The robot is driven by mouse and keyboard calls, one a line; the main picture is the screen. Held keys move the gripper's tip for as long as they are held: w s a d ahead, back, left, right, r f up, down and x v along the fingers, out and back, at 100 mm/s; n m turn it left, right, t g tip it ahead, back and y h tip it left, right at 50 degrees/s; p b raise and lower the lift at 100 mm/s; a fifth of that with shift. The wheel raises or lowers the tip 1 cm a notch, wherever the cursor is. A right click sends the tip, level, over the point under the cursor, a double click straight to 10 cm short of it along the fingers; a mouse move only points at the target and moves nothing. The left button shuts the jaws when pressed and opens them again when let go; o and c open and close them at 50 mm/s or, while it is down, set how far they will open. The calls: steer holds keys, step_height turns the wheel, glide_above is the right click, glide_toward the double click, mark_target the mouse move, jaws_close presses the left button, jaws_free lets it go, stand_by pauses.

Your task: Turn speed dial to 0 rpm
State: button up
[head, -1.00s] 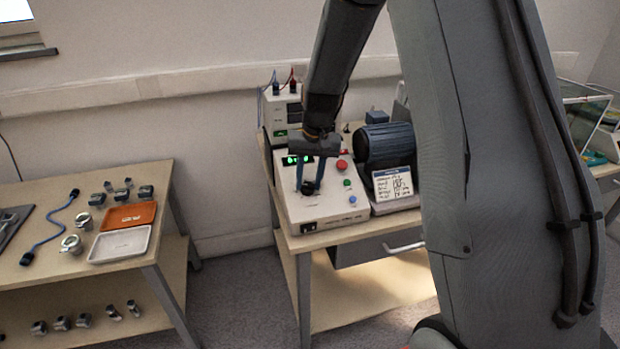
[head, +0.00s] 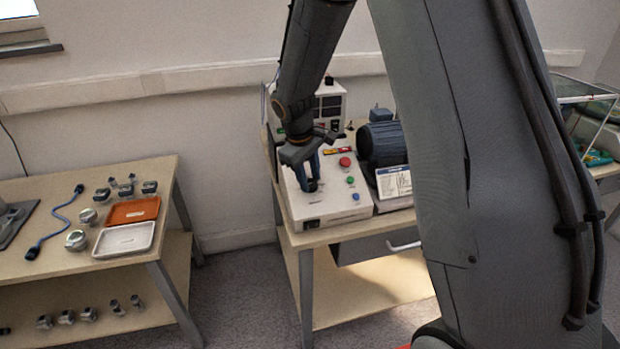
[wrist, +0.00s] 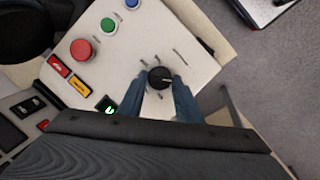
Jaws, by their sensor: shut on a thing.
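The black speed dial (wrist: 159,77) sits on the white sloped control panel (wrist: 120,65), with small marks around it. My gripper (wrist: 157,88) has its blue fingers on either side of the dial and is shut on it. A pale pointer line on the dial points to the right in the wrist view. In the head view the gripper (head: 310,178) reaches down onto the control box (head: 320,208), partly covering the dial. A green display (wrist: 106,105) is mostly hidden by a finger in the wrist view, so its reading cannot be told.
A red button (wrist: 81,49), a green button (wrist: 108,25) and a blue button lie along the panel. A dark motor (head: 383,143) with a white card (head: 394,181) stands right of the box. A side table at left holds an orange tray (head: 132,211) and a white tray (head: 124,239).

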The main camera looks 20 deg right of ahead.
steer(key=shift+n, duration=0.7)
steer(key=o, duration=1)
steer(key=shift+o, duration=0.2)
steer(key=shift+r, duration=0.1)
steer(key=b+v, duration=0.1)
steer(key=v, duration=0.6)
steer(key=shift+s+a+r+b, duration=0.2)
steer(key=shift+s+a+b, duration=0.05)
steer(key=shift+b, duration=0.15)
